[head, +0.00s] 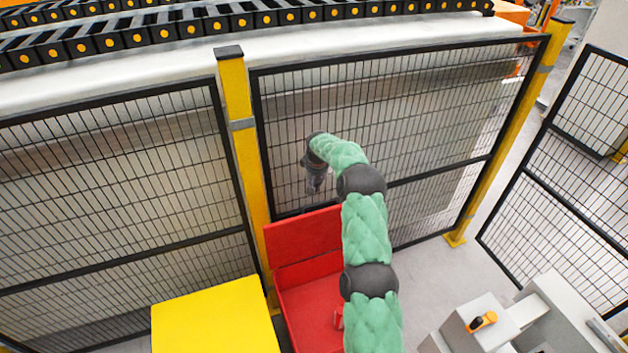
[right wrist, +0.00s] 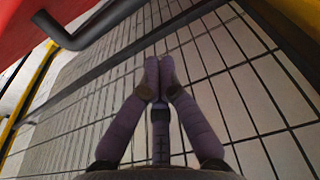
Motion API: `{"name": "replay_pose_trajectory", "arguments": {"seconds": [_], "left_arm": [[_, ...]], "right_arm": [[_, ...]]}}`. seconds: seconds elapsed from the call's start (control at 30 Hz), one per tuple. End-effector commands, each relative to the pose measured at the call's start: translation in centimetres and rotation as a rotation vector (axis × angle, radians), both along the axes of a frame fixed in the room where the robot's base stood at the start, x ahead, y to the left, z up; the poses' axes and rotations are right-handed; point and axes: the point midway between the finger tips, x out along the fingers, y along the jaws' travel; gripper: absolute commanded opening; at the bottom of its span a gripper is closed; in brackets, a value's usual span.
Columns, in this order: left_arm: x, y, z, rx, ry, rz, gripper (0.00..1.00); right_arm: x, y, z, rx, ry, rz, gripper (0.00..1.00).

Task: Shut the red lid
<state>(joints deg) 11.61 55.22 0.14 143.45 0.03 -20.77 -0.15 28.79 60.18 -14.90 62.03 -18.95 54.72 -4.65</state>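The red lid (head: 290,240) stands raised at the back edge of a red box (head: 310,310), so the box is open. My right arm reaches over the box from the bottom of the head view. My right gripper (head: 315,184) is beyond and above the lid's top edge, close to the mesh fence, pointing down. In the right wrist view its fingers (right wrist: 159,80) meet at the tips, with nothing seen between them. A red surface (right wrist: 25,25), probably the lid, shows at the top left there, apart from the fingers. My left gripper is not in view.
A black mesh fence (head: 390,110) with yellow posts (head: 243,140) stands right behind the box. A yellow block (head: 215,320) is left of the box. A grey machine with an orange handle (head: 482,321) stands at the lower right. Some floor is bare between box and machine.

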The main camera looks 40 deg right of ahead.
Motion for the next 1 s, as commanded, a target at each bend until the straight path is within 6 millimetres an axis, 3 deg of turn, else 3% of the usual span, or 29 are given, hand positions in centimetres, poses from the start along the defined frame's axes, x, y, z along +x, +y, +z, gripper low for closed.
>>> {"name": "replay_pose_trajectory", "arguments": {"seconds": [0.37, 1.0], "left_arm": [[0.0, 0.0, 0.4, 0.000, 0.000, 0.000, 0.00], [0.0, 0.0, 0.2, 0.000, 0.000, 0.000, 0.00]], "right_arm": [[-2.4, 0.8, -1.0, 0.001, 0.003, 0.000, 0.00], [-2.9, 0.8, -1.3, -0.001, -0.005, 0.000, 0.00]]}}
